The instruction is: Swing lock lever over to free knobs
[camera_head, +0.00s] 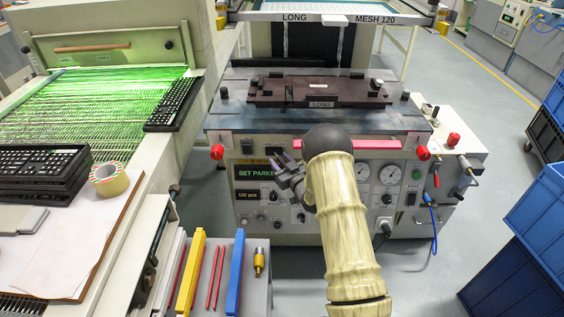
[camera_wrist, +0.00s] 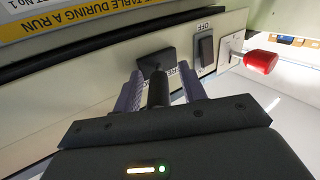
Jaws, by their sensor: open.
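The lock lever (camera_wrist: 157,90) is likely the black handle on a dark mount on the machine's pale front panel in the wrist view. In the head view it is mostly hidden behind my gripper (camera_head: 284,168). My gripper (camera_wrist: 160,78) is open in the wrist view, its two purple fingers on either side of the black handle. I cannot tell whether either finger touches it. A red knob (camera_wrist: 262,62) shows at the right of the wrist view. In the head view, red knobs stand at the panel's left end (camera_head: 217,152) and right end (camera_head: 423,153).
A black rocker switch (camera_wrist: 205,50) marked OFF sits close to my fingers. A dark plate marked LONG (camera_head: 320,92) lies on the machine's table. Blue crates (camera_head: 520,240) stand at the right.

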